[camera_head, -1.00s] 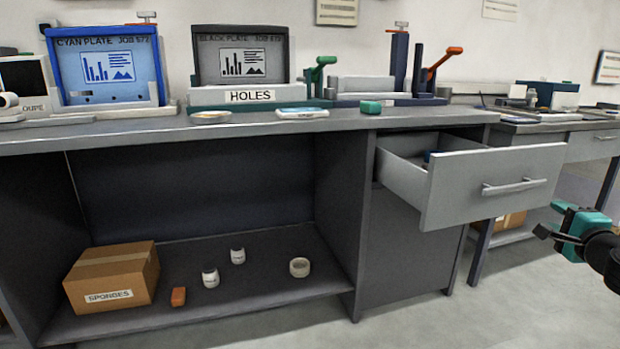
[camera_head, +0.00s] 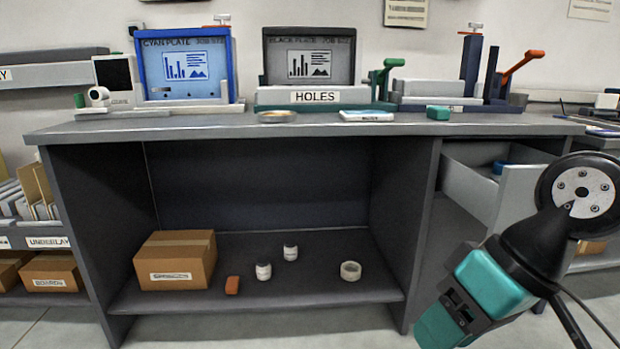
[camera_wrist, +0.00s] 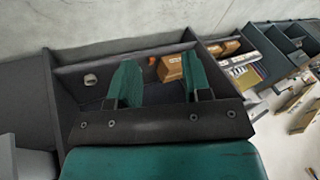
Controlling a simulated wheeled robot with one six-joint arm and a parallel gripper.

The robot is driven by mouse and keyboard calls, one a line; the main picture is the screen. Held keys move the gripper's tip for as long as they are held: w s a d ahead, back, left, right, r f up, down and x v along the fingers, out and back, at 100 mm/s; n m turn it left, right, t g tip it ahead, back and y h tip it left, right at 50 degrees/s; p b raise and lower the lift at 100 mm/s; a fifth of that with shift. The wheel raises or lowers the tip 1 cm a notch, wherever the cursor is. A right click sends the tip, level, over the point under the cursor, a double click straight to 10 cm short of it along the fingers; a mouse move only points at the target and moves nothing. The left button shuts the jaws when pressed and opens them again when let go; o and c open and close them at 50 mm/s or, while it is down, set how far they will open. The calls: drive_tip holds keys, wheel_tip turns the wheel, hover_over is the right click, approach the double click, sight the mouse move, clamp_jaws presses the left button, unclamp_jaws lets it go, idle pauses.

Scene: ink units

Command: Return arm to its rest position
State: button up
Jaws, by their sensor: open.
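My arm reaches in from the right in the head view, in front of the open drawer (camera_head: 515,195). My teal and black gripper (camera_head: 445,322) hangs low, before the right end of the bench's lower bay. In the wrist view, the two teal fingers of my gripper (camera_wrist: 160,72) stand apart with nothing between them. The fingers are clear of the bench, and part of the drawer is hidden behind my arm.
The grey bench (camera_head: 300,127) holds a cyan plate unit (camera_head: 185,64) and a black plate unit (camera_head: 308,57). Its lower shelf holds a cardboard box (camera_head: 175,260), an orange block (camera_head: 232,285), white jars and a roll (camera_head: 350,271). Bare floor shows in front.

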drive_tip(key=s+n+g+h, duration=0.1)
drive_tip(key=s+n+h, duration=0.1)
drive_tip(key=s, duration=0.3)
wheel_tip(320, 180, up, 30)
drive_tip(key=p, duration=3)
drive_tip(key=shift+r, duration=0.25)
drive_tip(key=shift+s, duration=0.1)
